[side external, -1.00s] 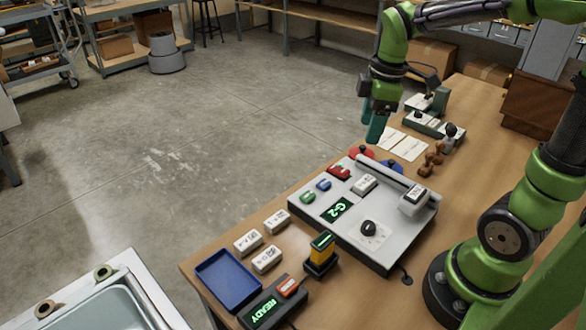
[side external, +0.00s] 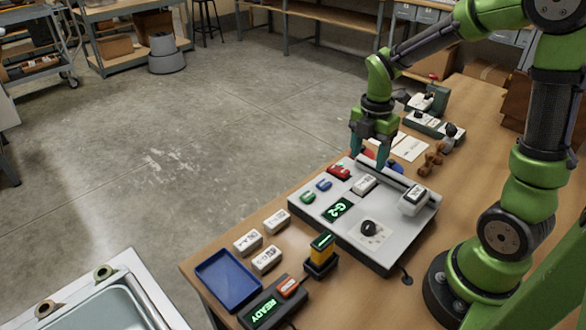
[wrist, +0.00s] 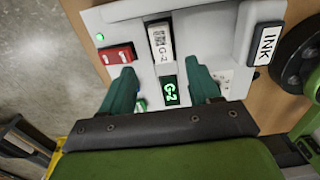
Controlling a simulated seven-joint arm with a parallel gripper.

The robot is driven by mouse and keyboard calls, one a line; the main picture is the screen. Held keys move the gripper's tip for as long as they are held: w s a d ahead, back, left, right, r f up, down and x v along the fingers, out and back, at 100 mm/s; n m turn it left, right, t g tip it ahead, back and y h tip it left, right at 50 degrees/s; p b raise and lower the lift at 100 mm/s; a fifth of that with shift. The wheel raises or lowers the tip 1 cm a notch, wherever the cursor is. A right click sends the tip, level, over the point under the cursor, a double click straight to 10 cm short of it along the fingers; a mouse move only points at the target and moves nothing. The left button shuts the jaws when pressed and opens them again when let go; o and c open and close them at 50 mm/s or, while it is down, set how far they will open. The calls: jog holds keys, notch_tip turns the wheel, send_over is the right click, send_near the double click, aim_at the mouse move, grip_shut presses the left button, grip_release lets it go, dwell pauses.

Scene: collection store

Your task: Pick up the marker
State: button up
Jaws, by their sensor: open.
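No pen-shaped marker shows plainly, and I cannot tell which thing is the marker. A white labelled block (side external: 363,185) lies on the grey console (side external: 385,250); in the wrist view this block (wrist: 160,45) reads G-2 and has a code pattern. A yellow and black upright piece (side external: 322,250) stands in a dark holder in front of the console. My gripper (side external: 369,160) is open and empty above the console's back edge. In the wrist view my gripper (wrist: 160,78) has its teal fingers apart, with the block ahead between them.
The console has a green G-2 screen (wrist: 169,92), a red button (wrist: 116,54), a dark knob (side external: 368,228) and a white INK block (wrist: 264,45). Several white blocks (side external: 248,242), a blue tray (side external: 228,279) and a READY device (side external: 265,308) sit in front. Papers (side external: 410,148) lie behind.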

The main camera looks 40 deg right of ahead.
aim_at(365, 181)
notch_tip(365, 181, down, 7)
jog(key=shift+s+d+f, duration=0.15)
dwell(0.4)
jog(key=shift+c, duration=0.3)
grip_shut()
